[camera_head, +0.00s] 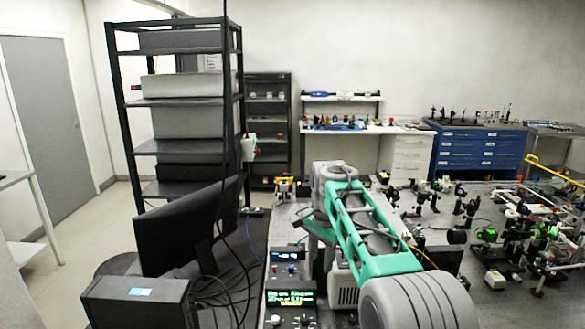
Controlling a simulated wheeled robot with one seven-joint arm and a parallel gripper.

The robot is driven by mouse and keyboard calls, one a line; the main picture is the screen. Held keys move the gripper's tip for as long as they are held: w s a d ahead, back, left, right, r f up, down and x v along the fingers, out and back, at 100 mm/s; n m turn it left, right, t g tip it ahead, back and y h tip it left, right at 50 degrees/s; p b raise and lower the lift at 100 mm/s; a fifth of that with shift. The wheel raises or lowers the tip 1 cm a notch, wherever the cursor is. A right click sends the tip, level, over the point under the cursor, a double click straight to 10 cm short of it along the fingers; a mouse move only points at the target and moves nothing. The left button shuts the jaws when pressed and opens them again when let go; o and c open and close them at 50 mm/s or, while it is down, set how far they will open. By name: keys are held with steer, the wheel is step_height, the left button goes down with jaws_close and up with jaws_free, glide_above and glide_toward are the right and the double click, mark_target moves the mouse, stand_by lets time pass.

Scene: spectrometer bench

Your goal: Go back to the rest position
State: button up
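My arm, grey and green, rises from the lower right and reaches forward over the left part of the optical bench (478,250). Its far grey joint is near the picture's middle. A further green part bends down to the left behind the upper link. My gripper's fingers do not show; the arm hides whatever lies behind it. Below the arm, an instrument with a lit green display (290,298) stands at the bench's left side, and a smaller unit with a blue display (287,254) stands behind it.
Optical mounts (530,235) crowd the bench to the right. A dark monitor (185,228) and a black box (138,302) stand at left. A tall black shelf (190,102) is behind. A blue drawer cabinet (480,152) stands at the back right. Open floor lies at left.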

steer(key=s+d+r+n+t, duration=0.1)
steer(key=s+d+n, duration=0.2)
steer(key=s, duration=0.6)
steer(key=s+d+r+n+t, duration=0.1)
steer(key=s+d+n, duration=0.15)
steer(key=s, duration=0.55)
steer(key=s+d+f+n, duration=0.1)
steer(key=s+f+n, duration=0.1)
steer(key=s+f, duration=0.2)
steer(key=s+d+f+n+t+b, duration=0.1)
steer(key=s+f+n, duration=0.1)
steer(key=s, duration=0.6)
steer(key=shift+s+d+f, duration=0.2)
steer(key=shift+d+f, duration=0.1)
steer(key=shift+f, duration=0.55)
